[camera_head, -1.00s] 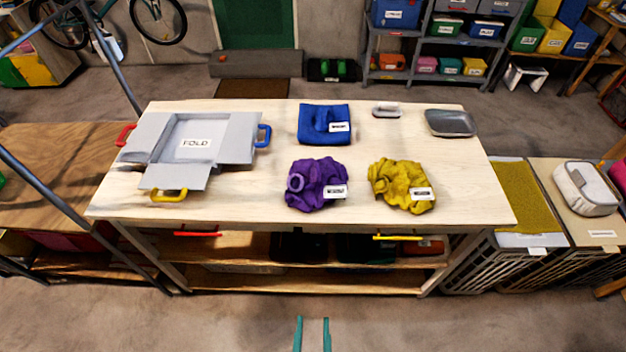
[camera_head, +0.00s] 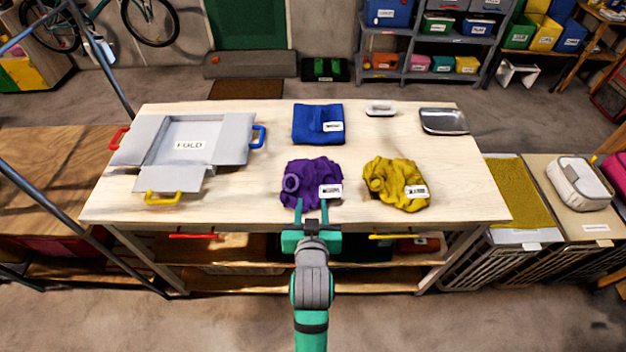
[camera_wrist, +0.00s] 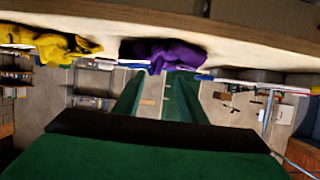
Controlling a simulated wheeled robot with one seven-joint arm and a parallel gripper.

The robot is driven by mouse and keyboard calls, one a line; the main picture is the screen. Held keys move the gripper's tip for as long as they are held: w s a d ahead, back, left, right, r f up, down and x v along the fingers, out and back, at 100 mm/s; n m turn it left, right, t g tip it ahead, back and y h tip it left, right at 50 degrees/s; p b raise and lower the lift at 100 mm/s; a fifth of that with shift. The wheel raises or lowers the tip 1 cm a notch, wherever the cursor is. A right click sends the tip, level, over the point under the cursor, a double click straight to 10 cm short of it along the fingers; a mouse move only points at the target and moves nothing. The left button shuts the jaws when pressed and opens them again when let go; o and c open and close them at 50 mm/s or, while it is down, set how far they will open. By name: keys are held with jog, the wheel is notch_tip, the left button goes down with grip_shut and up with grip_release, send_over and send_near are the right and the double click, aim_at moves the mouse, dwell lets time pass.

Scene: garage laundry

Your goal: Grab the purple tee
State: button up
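The purple tee (camera_head: 312,178) lies crumpled on the wooden table, near its front edge, with a white label on its right side. My gripper (camera_head: 311,211) is open and empty, its two teal fingertips at the near edge of the tee in the head view. I cannot tell whether they touch it. In the wrist view the purple tee (camera_wrist: 165,52) is at the top middle, just beyond the open fingers (camera_wrist: 155,92), with nothing between them.
A crumpled yellow garment (camera_head: 396,184) lies right of the tee, and a folded blue one (camera_head: 318,123) behind it. A grey folding board (camera_head: 228,155) is at the left. A white dish (camera_head: 381,108) and metal tray (camera_head: 444,121) are at the back right. Handles (camera_head: 390,236) show below the tabletop.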

aim_at(313, 176)
jog(key=shift+w+d+r+x, duration=0.15)
jog(key=shift+r+x, duration=0.3)
jog(key=shift+x, duration=1.5)
jog(key=shift+w+r+x, duration=0.2)
jog(key=shift+r+x, duration=0.2)
jog(key=shift+x, duration=1.6)
jog(key=shift+w+d+r+x, duration=0.15)
jog(key=shift+r+x, duration=0.3)
jog(key=shift+x, duration=1.5)
jog(key=shift+a, duration=0.15)
jog(key=shift+c, duration=0.7)
grip_shut()
